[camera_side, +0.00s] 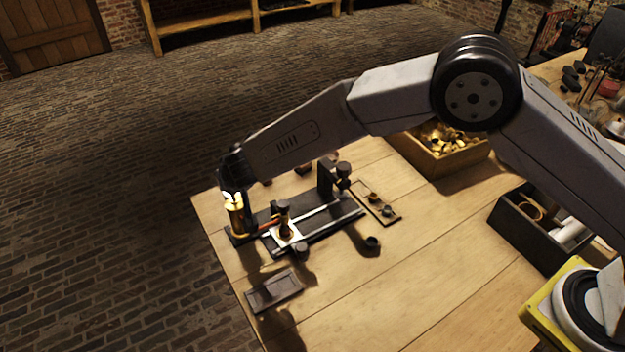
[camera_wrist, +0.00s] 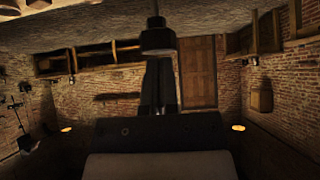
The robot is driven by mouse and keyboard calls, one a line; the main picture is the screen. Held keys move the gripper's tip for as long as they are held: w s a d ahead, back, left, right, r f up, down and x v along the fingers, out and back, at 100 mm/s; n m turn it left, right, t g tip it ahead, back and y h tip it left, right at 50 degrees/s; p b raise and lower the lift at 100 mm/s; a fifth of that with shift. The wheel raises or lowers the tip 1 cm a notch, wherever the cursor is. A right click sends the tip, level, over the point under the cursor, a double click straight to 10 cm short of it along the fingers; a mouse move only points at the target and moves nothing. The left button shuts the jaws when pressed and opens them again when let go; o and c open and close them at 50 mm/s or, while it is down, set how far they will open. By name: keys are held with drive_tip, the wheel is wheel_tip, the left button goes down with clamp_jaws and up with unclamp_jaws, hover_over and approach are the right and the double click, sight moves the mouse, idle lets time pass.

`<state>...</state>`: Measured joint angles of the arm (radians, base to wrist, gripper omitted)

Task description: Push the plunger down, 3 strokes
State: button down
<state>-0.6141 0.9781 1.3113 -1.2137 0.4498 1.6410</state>
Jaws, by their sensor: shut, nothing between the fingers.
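A brass cylinder (camera_side: 237,220) stands upright at the left end of a dark base plate (camera_side: 340,215) on the wooden table. My gripper (camera_side: 232,192) is shut and sits directly over the cylinder's top, at or very near it. I cannot tell whether it touches. The plunger is not clearly distinguishable in the side view; my gripper covers the cylinder's top. In the wrist view my shut gripper (camera_wrist: 160,82) points toward a dark round-headed piece on a thin rod (camera_wrist: 158,38), which may be the plunger.
A dark-knobbed post (camera_side: 284,208) on a pale plate and a black upright block (camera_side: 326,178) stand on the base. A small dark tray (camera_side: 274,290) lies in front.

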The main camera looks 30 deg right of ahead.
drive_tip(key=shift+f, duration=0.1)
drive_tip(key=shift+f, duration=1.3)
drive_tip(key=shift+s, duration=0.1)
drive_tip(key=shift+r, duration=0.85)
wheel_tip(320, 180, up, 2)
drive_tip(key=shift+r, duration=0.25)
drive_tip(key=v, duration=1)
drive_tip(key=shift+r, duration=0.1)
